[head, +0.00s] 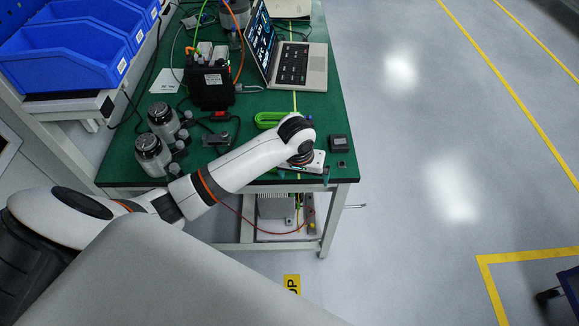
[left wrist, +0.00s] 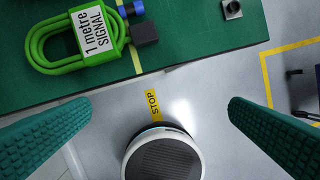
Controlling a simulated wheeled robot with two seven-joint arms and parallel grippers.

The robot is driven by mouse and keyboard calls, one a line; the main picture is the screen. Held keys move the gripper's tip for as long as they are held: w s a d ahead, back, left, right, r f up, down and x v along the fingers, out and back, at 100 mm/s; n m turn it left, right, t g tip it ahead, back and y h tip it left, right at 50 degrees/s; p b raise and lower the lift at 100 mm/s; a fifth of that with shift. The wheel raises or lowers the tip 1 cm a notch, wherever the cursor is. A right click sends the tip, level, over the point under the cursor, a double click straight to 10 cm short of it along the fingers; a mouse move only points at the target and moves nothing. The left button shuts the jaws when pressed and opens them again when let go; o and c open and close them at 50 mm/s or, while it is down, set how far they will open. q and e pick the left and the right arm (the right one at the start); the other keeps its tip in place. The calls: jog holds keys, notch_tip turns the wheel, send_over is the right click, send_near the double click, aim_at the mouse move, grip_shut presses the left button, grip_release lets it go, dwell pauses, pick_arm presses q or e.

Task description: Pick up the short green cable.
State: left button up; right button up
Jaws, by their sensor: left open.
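The short green cable (head: 268,119) lies coiled on the green table, left of my left wrist in the head view. In the left wrist view the green cable (left wrist: 50,48) is at the upper left, with a white "1 metre SIGNAL" label and a black and a blue connector end. My left gripper (left wrist: 160,106) is open and empty. Its two green ribbed fingers stand wide apart, over the table's front edge and the floor, with the cable outside the gap. In the head view the wrist hides most of the fingers. My right gripper is not in view.
A small black block (head: 339,143) sits near the table's right edge. Blue bins (head: 65,55) are at upper left.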

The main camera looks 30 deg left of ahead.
pick_arm(q)
jog(key=w+a+r+n+y, duration=0.1)
jog(key=w+a+r+n, duration=0.2)
jog(key=w+a+r, duration=0.3)
jog(key=shift+g, duration=0.4)
notch_tip(320, 180, down, 4)
jog(key=shift+s+a+f, duration=0.1)
jog(key=shift+a+f, duration=0.05)
jog(key=shift+f, duration=0.05)
jog(key=f, duration=0.5)
jog(key=shift+w+f, duration=0.35)
jog(key=shift+w, duration=0.05)
jog(key=c, duration=1.1)
